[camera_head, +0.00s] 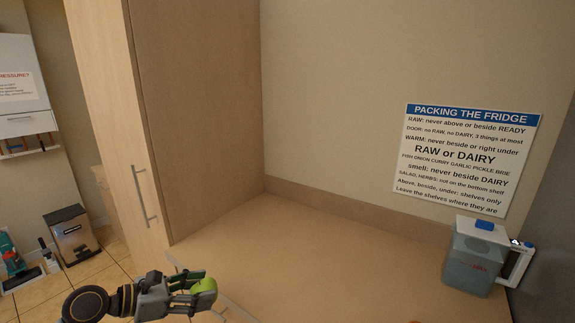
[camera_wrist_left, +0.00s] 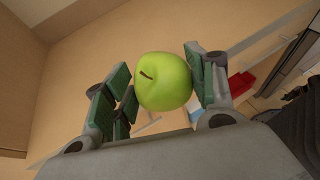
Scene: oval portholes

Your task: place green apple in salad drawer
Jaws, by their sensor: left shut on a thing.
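The green apple (camera_head: 204,290) is held in my left gripper (camera_head: 203,294), near the front left edge of the counter in the head view. In the left wrist view the apple (camera_wrist_left: 163,81) sits between the green-padded fingers of the gripper (camera_wrist_left: 160,88), its stem facing the camera. The gripper is shut on it. The salad drawer is not visible in either view. My right gripper is not in view.
The wooden counter (camera_head: 300,260) is mostly bare. A grey-blue jug (camera_head: 474,262) with a white handle stands at its right end. A tall wooden cabinet (camera_head: 200,110) rises at the left. A packing sign (camera_head: 463,158) hangs on the wall.

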